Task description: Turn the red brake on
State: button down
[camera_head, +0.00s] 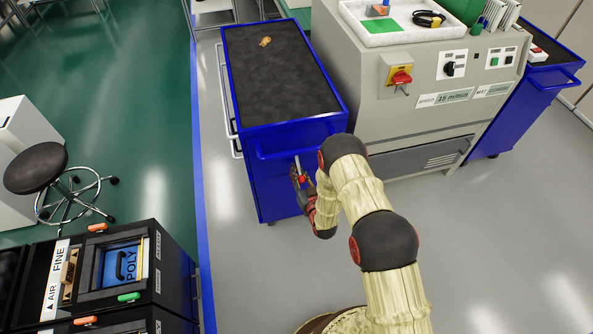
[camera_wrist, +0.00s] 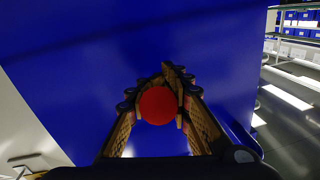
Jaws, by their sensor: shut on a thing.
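A red round knob (camera_wrist: 158,105) sits between the two fingers of my gripper (camera_wrist: 164,82) in the wrist view, in front of the blue panel of a cart. My gripper is shut on this knob. In the head view my gripper (camera_head: 301,176) is at the near side of the blue cart (camera_head: 275,178), with a bit of red (camera_head: 302,180) at the fingers. The knob's mounting is hidden, and I cannot tell which way it is set.
A grey machine (camera_head: 440,115) with a red switch (camera_head: 401,78) on a yellow plate stands right of the cart. Another blue cart (camera_head: 510,115) is beyond it. A black stool (camera_head: 36,168) and black cases (camera_head: 100,270) are at left. Grey floor is clear at right.

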aim_at(299, 174)
jog(key=shift+d+r, duration=0.1)
jog(key=g+p, duration=0.1)
jog(key=p, duration=0.1)
jog(key=s+r+g+p, duration=0.1)
jog(key=g+h+p, duration=0.1)
jog(key=p, duration=0.1)
jog(key=shift+s+d+r+p, duration=0.2)
jog(key=shift+r+p, duration=0.1)
jog(key=shift+r, duration=0.05)
jog(key=g+p, duration=0.2)
jog(key=s+r+g+h+p, duration=0.1)
jog(key=g+p, duration=0.1)
jog(key=p, duration=0.1)
jog(key=shift+s+d+r+m+h, duration=0.2)
jog(key=shift+m+h, duration=0.1)
jog(key=shift+m, duration=0.1)
jog(key=shift+g, duration=0.3)
jog(key=c, duration=1.9)
grip_release()
jog(key=shift+d, duration=0.1)
jog(key=o, duration=0.4)
jog(key=shift+c, duration=0.2)
jog(key=shift+s+r, duration=0.1)
